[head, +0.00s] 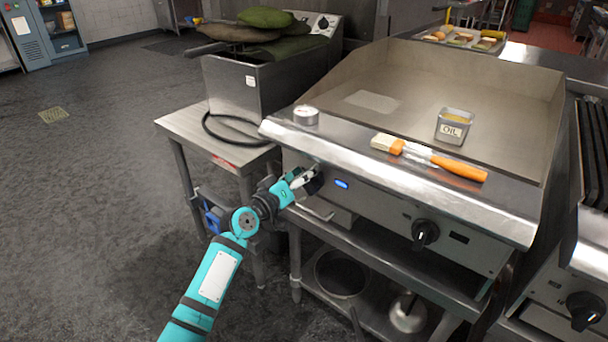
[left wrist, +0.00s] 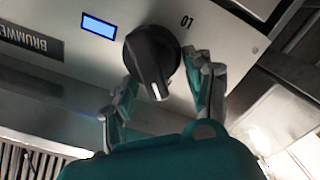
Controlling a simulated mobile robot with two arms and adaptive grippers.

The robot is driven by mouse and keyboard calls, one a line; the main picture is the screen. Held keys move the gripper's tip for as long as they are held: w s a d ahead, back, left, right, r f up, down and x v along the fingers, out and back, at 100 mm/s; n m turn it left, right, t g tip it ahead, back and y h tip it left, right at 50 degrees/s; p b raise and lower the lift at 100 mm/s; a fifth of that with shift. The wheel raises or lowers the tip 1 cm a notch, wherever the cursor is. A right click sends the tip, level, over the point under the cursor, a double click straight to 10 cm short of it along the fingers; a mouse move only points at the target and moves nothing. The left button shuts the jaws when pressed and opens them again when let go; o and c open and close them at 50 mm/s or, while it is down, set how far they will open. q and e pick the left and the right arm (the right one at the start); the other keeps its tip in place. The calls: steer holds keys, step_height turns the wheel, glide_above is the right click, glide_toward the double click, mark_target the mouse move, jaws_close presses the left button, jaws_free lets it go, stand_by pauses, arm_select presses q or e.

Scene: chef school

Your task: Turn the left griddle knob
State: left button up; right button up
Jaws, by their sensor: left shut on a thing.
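The left griddle knob (left wrist: 150,58) is black and round with a raised grip bar and a white mark, seen up close in the left wrist view. My left gripper (left wrist: 166,76) has one finger on each side of it and is shut on it. In the head view, my left gripper (head: 306,180) is at the left of the griddle's front panel, and the knob there is mostly hidden behind the fingers. The griddle (head: 540,90) has a second black knob (head: 425,233) further right, untouched. My right gripper is not in view.
A small display (head: 342,184) glows blue beside the left knob. A fryer (head: 240,88) stands left on a steel table. The floor at left is clear.

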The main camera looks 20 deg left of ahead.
arm_select(q)
steer(key=shift+d, duration=0.15)
steer(key=o, duration=0.9)
steer(key=shift+o, duration=0.2)
steer(key=shift+s, duration=0.25)
steer(key=v, duration=1.1)
steer(key=shift+s, duration=0.3)
